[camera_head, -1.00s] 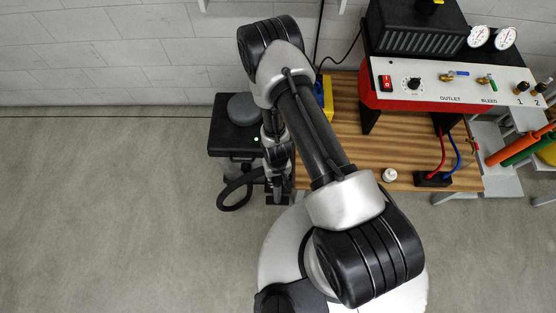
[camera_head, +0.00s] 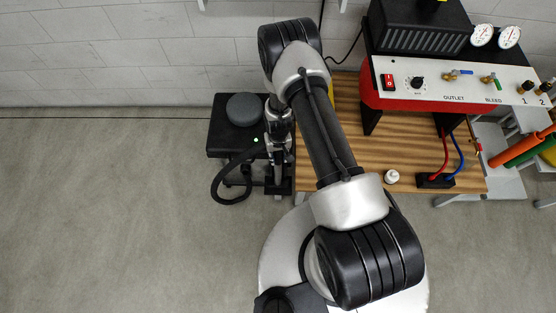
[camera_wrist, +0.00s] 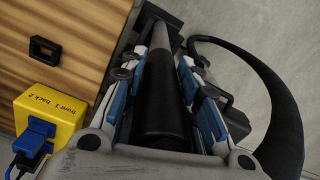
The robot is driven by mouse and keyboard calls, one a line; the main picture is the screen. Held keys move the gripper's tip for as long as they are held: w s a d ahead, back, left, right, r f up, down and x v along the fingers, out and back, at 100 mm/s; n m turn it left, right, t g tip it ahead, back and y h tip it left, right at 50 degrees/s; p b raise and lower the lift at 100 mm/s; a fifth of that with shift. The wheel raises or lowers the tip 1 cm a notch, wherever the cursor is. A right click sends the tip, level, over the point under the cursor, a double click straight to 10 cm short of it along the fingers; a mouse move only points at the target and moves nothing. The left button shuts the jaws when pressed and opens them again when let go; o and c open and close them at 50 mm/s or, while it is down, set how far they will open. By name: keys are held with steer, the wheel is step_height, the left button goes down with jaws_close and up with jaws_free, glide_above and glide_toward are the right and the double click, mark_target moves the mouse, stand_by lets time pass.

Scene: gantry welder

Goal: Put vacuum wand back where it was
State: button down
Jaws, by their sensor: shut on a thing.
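The vacuum wand (camera_wrist: 160,100) is a black tube running lengthwise between the blue-padded fingers of my gripper (camera_wrist: 170,62) in the wrist view. My gripper is shut on it. In the head view my gripper (camera_head: 279,145) points down between the bench and the black vacuum unit (camera_head: 222,142), which has a round grey top. The black hose (camera_head: 217,180) loops out beside the unit; it also curves along the right of the wrist view (camera_wrist: 283,85). The wand's lower end and whatever holds it are hard to make out.
The wooden bench (camera_head: 345,165) stands just right of my gripper, with a red and white gas panel (camera_head: 455,85) on it. A yellow box (camera_wrist: 50,120) with a blue plug is close by in the wrist view. Open floor (camera_head: 100,210) lies left.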

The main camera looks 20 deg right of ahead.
mark_target(278, 168)
steer(key=shift+w+f+b, duration=0.15)
steer(key=shift+f+b, duration=0.85)
steer(key=shift+f, duration=1.6)
steer(key=c, duration=1.2)
jaws_free()
